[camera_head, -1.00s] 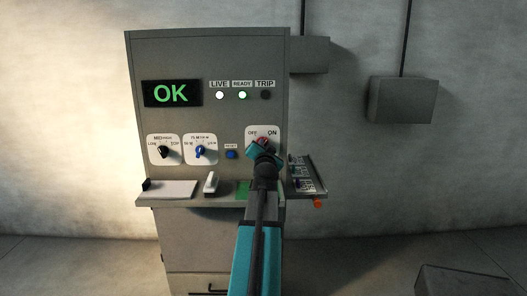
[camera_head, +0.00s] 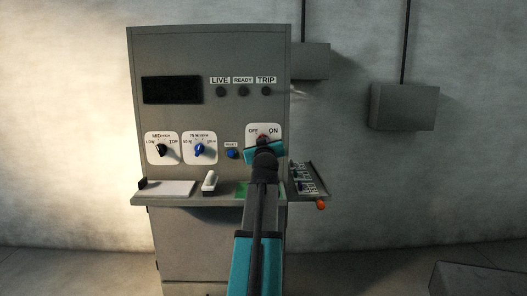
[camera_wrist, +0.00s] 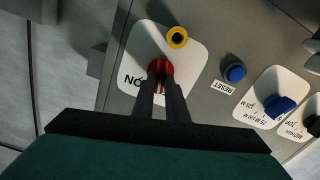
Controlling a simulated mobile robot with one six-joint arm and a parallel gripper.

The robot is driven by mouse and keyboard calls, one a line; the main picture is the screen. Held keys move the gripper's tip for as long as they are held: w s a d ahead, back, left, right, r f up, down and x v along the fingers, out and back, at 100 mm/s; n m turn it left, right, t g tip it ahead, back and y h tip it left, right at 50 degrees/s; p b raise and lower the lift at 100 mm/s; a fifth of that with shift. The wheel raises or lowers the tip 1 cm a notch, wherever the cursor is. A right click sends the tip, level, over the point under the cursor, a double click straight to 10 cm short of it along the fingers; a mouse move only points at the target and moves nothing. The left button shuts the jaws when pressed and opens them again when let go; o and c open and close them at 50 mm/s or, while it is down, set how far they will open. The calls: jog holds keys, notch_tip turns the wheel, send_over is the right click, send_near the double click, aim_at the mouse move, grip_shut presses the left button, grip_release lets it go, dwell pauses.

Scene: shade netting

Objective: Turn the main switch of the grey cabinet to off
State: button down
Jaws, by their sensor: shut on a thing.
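The grey cabinet (camera_head: 210,55) stands against the wall. Its main switch is a red knob on a white plate (camera_head: 277,131) marked OFF and ON at the cabinet's right side. In the wrist view the red knob (camera_wrist: 160,68) sits between the fingertips of my gripper (camera_wrist: 160,80), which is shut on it. In the head view my gripper (camera_head: 263,146) covers most of the knob. The display (camera_head: 172,90) is dark, and the LIVE, READY and TRIP lamps (camera_head: 243,91) are all unlit.
A black knob (camera_head: 162,150), a blue knob (camera_head: 199,150) and a blue reset button (camera_head: 232,153) are left of the switch. A shelf (camera_head: 143,200) juts out below, with a side tray (camera_head: 309,180) at right. A yellow-ringed part (camera_wrist: 177,37) is near the switch.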

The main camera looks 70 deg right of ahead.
jog(key=n+b, duration=0.1)
jog(key=n, duration=0.1)
jog(key=n+b, duration=0.1)
jog(key=n, duration=0.1)
jog(key=n+b, duration=0.1)
jog(key=n, duration=0.1)
jog(key=shift+w+f, duration=0.1)
jog(key=shift+f, duration=0.15)
dwell(0.3)
jog(key=c, duration=1.8)
grip_release()
jog(key=shift+o, duration=0.2)
jog(key=shift+r, duration=0.1)
jog(key=shift+a, duration=0.15)
jog(key=v, duration=1.3)
jog(key=shift+s+a, duration=0.25)
jog(key=shift+a, duration=0.05)
jog(key=shift+s, duration=0.1)
